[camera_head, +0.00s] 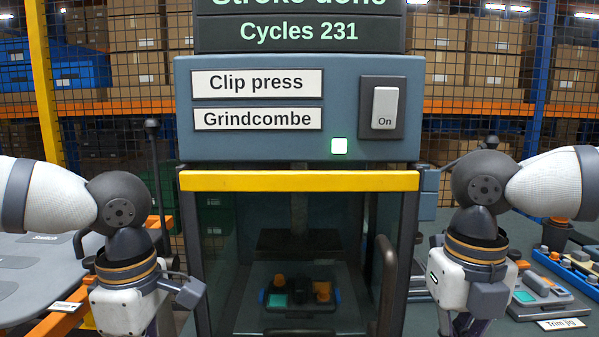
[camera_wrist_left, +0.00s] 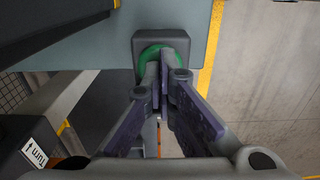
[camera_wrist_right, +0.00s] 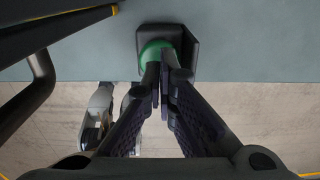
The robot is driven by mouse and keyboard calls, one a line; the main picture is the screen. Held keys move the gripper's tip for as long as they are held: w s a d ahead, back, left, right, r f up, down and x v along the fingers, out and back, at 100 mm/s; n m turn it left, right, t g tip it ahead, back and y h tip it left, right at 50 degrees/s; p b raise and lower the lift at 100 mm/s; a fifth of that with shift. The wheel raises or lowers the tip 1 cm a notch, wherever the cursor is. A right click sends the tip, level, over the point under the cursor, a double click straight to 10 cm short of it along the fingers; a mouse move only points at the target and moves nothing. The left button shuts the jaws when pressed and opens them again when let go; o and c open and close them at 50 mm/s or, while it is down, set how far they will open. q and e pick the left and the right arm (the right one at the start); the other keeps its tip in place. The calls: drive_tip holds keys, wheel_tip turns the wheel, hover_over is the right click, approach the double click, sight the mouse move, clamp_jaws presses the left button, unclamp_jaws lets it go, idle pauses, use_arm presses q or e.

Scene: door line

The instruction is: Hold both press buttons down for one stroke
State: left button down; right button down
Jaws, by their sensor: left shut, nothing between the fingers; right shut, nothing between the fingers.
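The clip press (camera_head: 300,140) stands in front of me with its yellow-edged guard and a lit green lamp (camera_head: 339,146). Its display (camera_head: 300,32) reads "Cycles 231" under a cut-off line that seems to say "Stroke done". In the left wrist view, my left gripper (camera_wrist_left: 164,66) is shut and empty, its tips over the green left button (camera_wrist_left: 149,50) in a dark housing. In the right wrist view, my right gripper (camera_wrist_right: 164,68) is shut and empty, its tips over the green right button (camera_wrist_right: 151,47). Whether the tips press the buttons down cannot be told.
A clip part with orange and teal pieces (camera_head: 300,292) sits inside the press behind the guard. A rocker switch (camera_head: 385,107) marked "On" is on the front. A grey table (camera_head: 35,265) stands at left, and a bench with a trim jig (camera_head: 545,295) at right.

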drive_tip(key=shift+r, duration=2.35)
use_arm(q)
drive_tip(key=shift+r, duration=3.55)
